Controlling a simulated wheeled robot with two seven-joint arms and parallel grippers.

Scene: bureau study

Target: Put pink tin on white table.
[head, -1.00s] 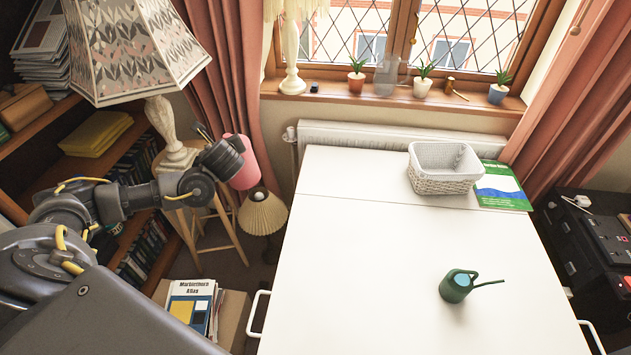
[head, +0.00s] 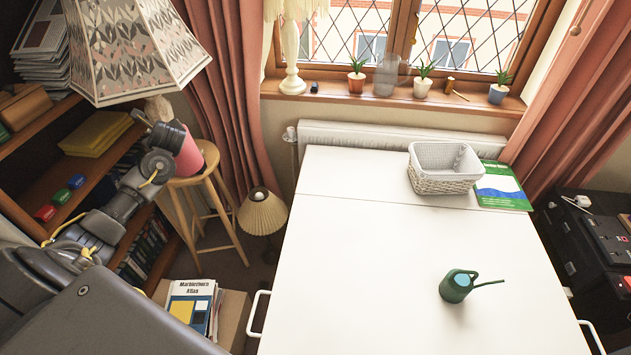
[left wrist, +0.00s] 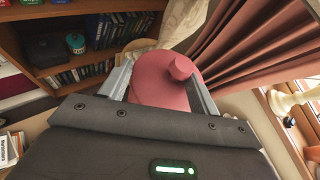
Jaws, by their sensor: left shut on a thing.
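The pink tin (head: 188,158) is in my left gripper at the left of the head view, above or near the top of a wooden stool. The left gripper (head: 180,145) is shut on it; in the left wrist view the pink tin (left wrist: 163,80), with a round knob on its lid, sits between the two fingers. I cannot tell whether the tin touches the stool. The white table (head: 370,260) fills the middle and right of the head view, apart from the tin. My right gripper is not in view.
The wooden stool (head: 218,185) stands left of the table, with a floor lamp (head: 262,211) between them. A green watering can (head: 458,286), a white basket (head: 443,170) and a green book (head: 502,187) are on the table. Its left and middle areas are clear. A patterned lampshade (head: 135,50) hangs close above my left arm.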

